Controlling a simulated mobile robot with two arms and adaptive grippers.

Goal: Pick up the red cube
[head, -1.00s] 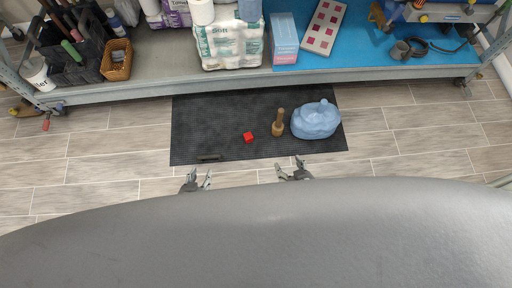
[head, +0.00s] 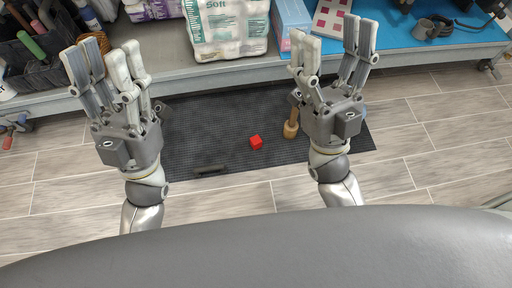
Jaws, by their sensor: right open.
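Neither gripper touches the cube. The right hand partly covers a wooden mallet (head: 291,130) and nearly all of a blue object behind it.
A dark bar-shaped item (head: 210,169) lies near the mat's front edge. The rack's lower shelf (head: 175,66) holds paper packs (head: 228,30), a pink-and-blue box (head: 293,18), a basket and tools.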

